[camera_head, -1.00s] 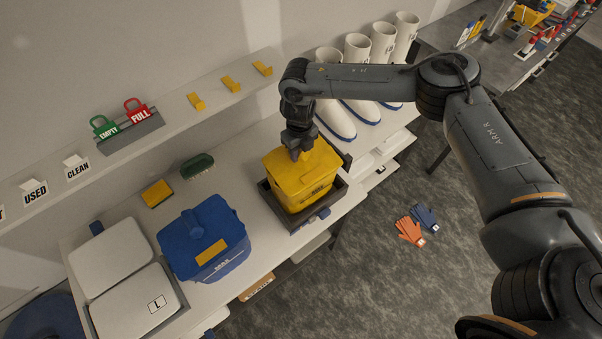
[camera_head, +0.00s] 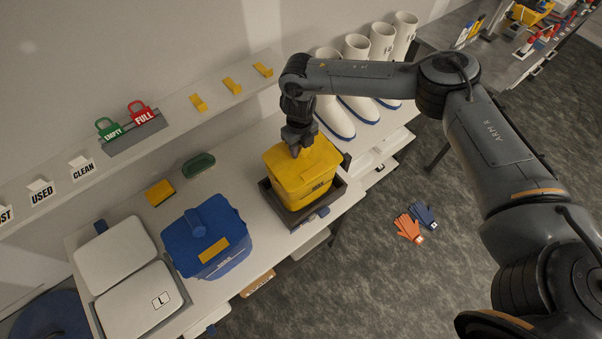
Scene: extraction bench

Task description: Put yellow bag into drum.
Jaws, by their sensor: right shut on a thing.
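A yellow lidded bin (camera_head: 312,182) stands upright in a dark shallow tray (camera_head: 338,195) on the bench. My right gripper (camera_head: 299,151) comes down from above and is shut on the top of the bin's lid, likely on its handle, which the fingers hide. The lid looks seated on the bin. I cannot make out a separate yellow bag. I cannot tell which container is the drum; a dark blue round thing (camera_head: 50,318) shows partly at the lower left, below the bench. My left gripper is not in view.
A blue lidded bin (camera_head: 225,262) and two white lids (camera_head: 115,252) stand left of the yellow bin. White boots (camera_head: 355,100) stand behind it. A shelf (camera_head: 70,205) holds tags and yellow clips. Gloves (camera_head: 408,228) lie on the open floor.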

